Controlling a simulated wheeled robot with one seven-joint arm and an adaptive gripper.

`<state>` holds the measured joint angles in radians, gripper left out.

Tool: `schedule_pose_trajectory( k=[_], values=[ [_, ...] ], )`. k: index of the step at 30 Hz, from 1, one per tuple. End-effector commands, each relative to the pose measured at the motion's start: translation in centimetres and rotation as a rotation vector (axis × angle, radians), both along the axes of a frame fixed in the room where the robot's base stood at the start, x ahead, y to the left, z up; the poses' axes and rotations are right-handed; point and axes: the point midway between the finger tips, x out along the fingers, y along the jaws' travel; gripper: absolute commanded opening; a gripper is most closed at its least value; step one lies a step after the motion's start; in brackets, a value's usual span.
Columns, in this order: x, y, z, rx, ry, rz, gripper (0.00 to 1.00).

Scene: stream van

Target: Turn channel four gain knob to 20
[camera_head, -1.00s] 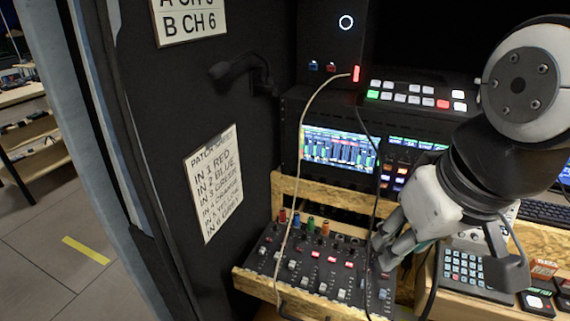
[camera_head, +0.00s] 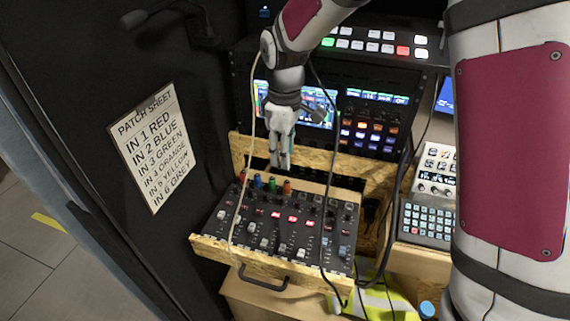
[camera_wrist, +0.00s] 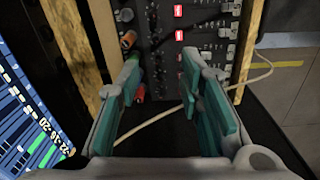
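The mixer (camera_head: 262,222) lies in a pulled-out plywood drawer in the head view. Red (camera_head: 242,176), blue (camera_head: 257,181), green (camera_head: 271,184) and orange (camera_head: 287,187) plugs stand along its back edge. Rows of small dark knobs lie in front of them; I cannot make out the channel four gain knob or its setting. My gripper (camera_head: 281,163) points down just above and behind the coloured plugs. In the wrist view my gripper (camera_wrist: 163,88) has its teal-padded fingers apart with nothing gripped. The orange plug (camera_wrist: 128,40) and red plug (camera_wrist: 140,93) show by the left finger.
A pale cable (camera_head: 236,222) and a dark cable (camera_head: 323,235) hang across the mixer. A rack screen (camera_head: 318,108) and a button panel (camera_head: 372,128) stand behind. A keypad (camera_head: 427,222) is to the right. The patch sheet (camera_head: 155,150) hangs on the left wall.

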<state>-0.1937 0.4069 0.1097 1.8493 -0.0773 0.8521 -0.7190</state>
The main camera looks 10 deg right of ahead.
Motion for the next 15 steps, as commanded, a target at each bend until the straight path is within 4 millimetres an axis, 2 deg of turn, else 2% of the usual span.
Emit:
schedule_pose_trajectory(
  k=[1, 3, 8, 11, 15],
  values=[
    [0.6, 0.8, -1.4, 0.0, 0.015, 0.035, 0.34],
    [1.2, 1.6, -2.8, 0.001, 0.027, 0.073, 0.34],
    [1.9, 2.4, -4.4, 0.001, 0.04, 0.117, 0.34],
    [1.9, 2.5, -5.1, 0.001, 0.042, 0.123, 0.34],
    [1.8, 2.4, -6.9, 0.0, 0.045, 0.122, 0.34]
  ],
)
